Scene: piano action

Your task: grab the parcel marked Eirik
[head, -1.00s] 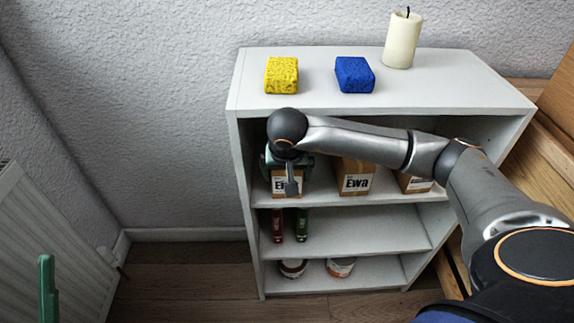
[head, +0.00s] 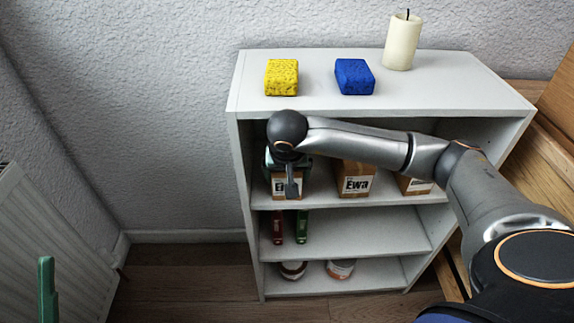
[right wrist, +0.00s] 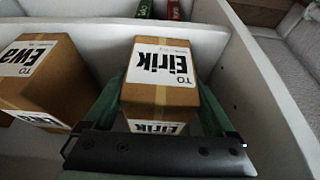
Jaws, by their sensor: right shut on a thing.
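The parcel marked Eirik (right wrist: 160,82) is a brown cardboard box with a white label, on the shelf's upper compartment at its left end. In the head view the parcel (head: 280,186) is partly hidden by my right gripper (head: 288,172). In the right wrist view my right gripper (right wrist: 160,115) has its green fingers on both sides of the parcel and is shut on it. A green piece at the lower left of the head view seems to be part of my left gripper (head: 47,290); its jaws cannot be made out.
The parcel marked Ewa (head: 355,180) stands to the right, with another box (head: 413,184) beyond it. The white shelf unit (head: 350,211) has side walls close by. A yellow sponge (head: 281,77), a blue sponge (head: 354,77) and a candle (head: 402,42) stand on top.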

